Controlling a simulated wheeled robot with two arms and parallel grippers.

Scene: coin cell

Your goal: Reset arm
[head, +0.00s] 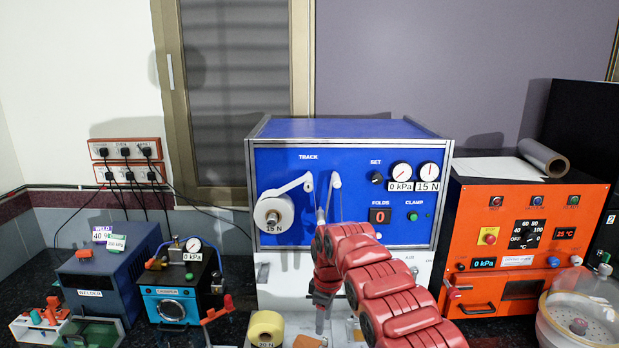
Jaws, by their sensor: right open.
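My right arm comes in from the lower right in red segments and reaches in front of the blue winding machine (290,221). My right gripper (321,318) is at its end, pointing down in front of the machine's white lower part (278,294). It is open; its fingers are small and partly hidden by the arm. No held object shows. My left gripper is not in view. The machine has a white roll (273,215) marked 15 N, two gauges and a red display reading 0.
An orange oven (470,232) stands to the right, with a clear domed vessel (581,310) in front. A blue crimper (179,305) and a dark blue welder box (95,270) stand left. A yellow roll (266,328) sits left of the gripper. The counter is crowded.

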